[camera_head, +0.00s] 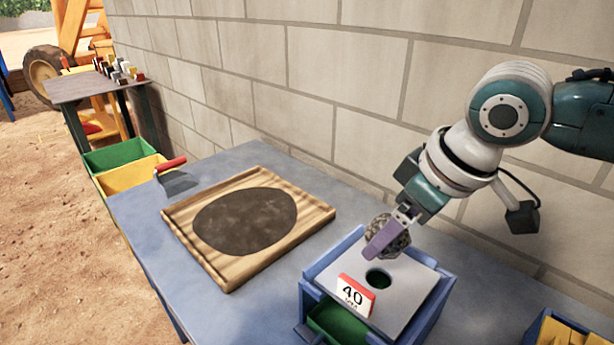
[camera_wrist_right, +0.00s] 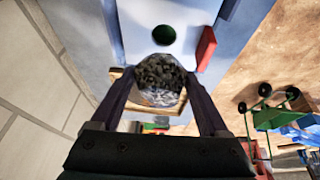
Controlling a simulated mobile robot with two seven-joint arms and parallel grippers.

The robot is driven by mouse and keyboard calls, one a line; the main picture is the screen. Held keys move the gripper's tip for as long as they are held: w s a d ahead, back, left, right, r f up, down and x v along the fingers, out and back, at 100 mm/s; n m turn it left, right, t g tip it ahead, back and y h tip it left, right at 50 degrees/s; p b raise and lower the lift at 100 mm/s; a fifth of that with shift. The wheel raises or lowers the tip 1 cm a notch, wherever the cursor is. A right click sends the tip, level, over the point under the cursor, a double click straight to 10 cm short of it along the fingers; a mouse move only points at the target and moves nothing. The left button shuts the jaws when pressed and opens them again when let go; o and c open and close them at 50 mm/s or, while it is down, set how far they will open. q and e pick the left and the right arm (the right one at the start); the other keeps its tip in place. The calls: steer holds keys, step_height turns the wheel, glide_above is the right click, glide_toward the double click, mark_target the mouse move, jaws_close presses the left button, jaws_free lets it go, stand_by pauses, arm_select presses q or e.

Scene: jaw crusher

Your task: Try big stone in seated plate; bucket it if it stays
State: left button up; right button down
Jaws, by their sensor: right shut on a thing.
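My right gripper (camera_head: 384,240) is shut on a big grey speckled stone (camera_head: 393,233), just above the back of the seated plate (camera_head: 411,279). In the right wrist view the stone (camera_wrist_right: 160,78) sits between the two fingers. The plate is light grey, lies on top of a blue box frame (camera_head: 438,302), and has a round hole (camera_head: 377,278). The stone is apart from the hole, toward the wall side. A red and white label reading 40 (camera_head: 354,295) stands at the plate's front edge. A green drawer or bin (camera_head: 338,325) shows under the plate. My left gripper is not visible.
A wooden tray (camera_head: 313,222) with a dark round patch lies on the blue-grey table (camera_head: 225,160). A trowel (camera_head: 174,175) with a red handle lies at its left corner. Green (camera_head: 117,153) and yellow (camera_head: 130,175) bins stand beyond the table's left end. A block wall (camera_head: 350,80) closes the back.

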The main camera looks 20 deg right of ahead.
mark_target(406, 242)
steer(key=shift+f+b, duration=1.95)
steer(key=shift+f, duration=0.9)
jaws_free()
steer(key=p+v, duration=0.1)
steer(key=v, duration=0.9)
steer(key=shift+p, duration=0.35)
